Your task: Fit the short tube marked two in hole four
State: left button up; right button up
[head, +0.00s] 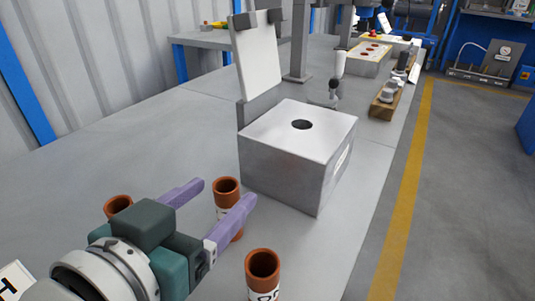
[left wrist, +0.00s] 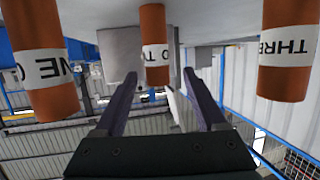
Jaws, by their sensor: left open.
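The tube marked two (head: 226,187) is a short orange-brown tube with a white label, standing upright on the bench. In the left wrist view, which is upside down, its label (left wrist: 155,54) is partly readable. My left gripper (head: 225,193) is open, with its purple fingers on either side of this tube's line; I cannot tell whether the tube is fully between the tips. The near finger hides part of the tube. A grey block (head: 285,145) beyond it has one dark round hole (head: 302,124) in its top. The number on its side label is unreadable. My right gripper is out of view.
Tube three (left wrist: 287,50) and tube one (left wrist: 46,60) flank it; in the head view two more tubes stand at left (head: 117,204) and in front (head: 262,265). A white panel (head: 257,60) rises behind the block. A box with red spots (head: 368,60) stands farther back.

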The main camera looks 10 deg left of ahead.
aim_at(231, 186)
pick_arm(q)
jog(key=b+x, duration=0.1)
jog(key=x, duration=0.4)
jog(key=shift+w+d+b, duration=0.25)
jog(key=shift+w+b, duration=0.1)
jog(key=shift+b, duration=0.05)
grip_shut()
dwell(0.4)
